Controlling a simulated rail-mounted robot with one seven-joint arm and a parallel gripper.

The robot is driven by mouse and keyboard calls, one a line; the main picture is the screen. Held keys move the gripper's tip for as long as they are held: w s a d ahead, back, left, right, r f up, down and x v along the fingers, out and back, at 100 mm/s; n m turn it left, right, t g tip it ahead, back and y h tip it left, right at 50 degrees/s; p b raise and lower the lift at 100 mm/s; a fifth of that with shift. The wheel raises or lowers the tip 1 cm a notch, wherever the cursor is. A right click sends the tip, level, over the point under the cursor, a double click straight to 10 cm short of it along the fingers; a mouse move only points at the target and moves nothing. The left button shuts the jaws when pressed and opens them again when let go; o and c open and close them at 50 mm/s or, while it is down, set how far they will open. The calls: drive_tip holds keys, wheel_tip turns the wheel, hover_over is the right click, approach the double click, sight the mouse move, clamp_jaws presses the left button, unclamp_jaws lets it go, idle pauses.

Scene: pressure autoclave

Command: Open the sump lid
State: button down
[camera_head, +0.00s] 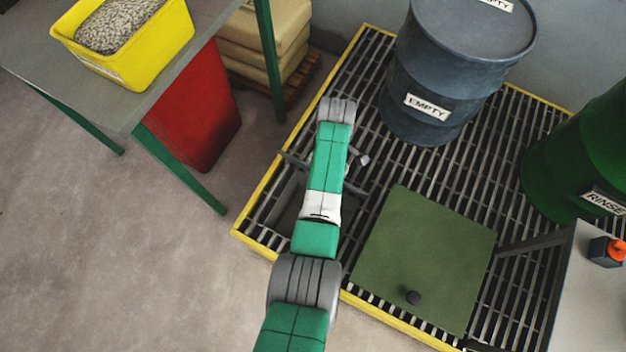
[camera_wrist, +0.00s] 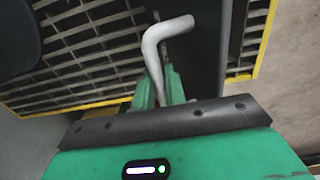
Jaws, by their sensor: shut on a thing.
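In the wrist view my gripper (camera_wrist: 159,82) is shut on a pale grey bent handle (camera_wrist: 170,28). The handle's lower part runs between the two green fingers, and its upper part bends to the right. A dark flat panel (camera_wrist: 207,50) lies behind the handle, between stretches of grating. In the head view my arm covers the gripper and most of that spot; a dark piece (camera_head: 285,217) shows left of the arm. I cannot tell whether this panel is the sump lid. A green square plate (camera_head: 425,250) with a black knob (camera_head: 413,297) lies flat on the grating, right of my arm.
The grating (camera_head: 375,185) has a yellow edge. A blue-grey drum (camera_head: 445,75) marked EMPTY stands behind, and a green RINSE drum (camera_head: 575,170) stands right. A grey table (camera_head: 590,300) is at the lower right. A bench (camera_head: 125,105) with a yellow bin (camera_head: 150,50) is left.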

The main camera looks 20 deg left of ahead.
drive_tip(key=shift+w+d+b, duration=0.2)
drive_tip(key=shift+w+b, duration=0.65)
drive_tip(key=shift+w, duration=0.2)
drive_tip(key=shift+w+d+b, duration=0.15)
drive_tip(key=shift+w+b, duration=0.65)
drive_tip(key=shift+w, duration=0.25)
drive_tip(key=c, duration=1.6)
unclamp_jaws()
drive_tip(key=shift+o, duration=0.2)
wheel_tip(320, 180, up, 10)
drive_tip(key=p, duration=0.9)
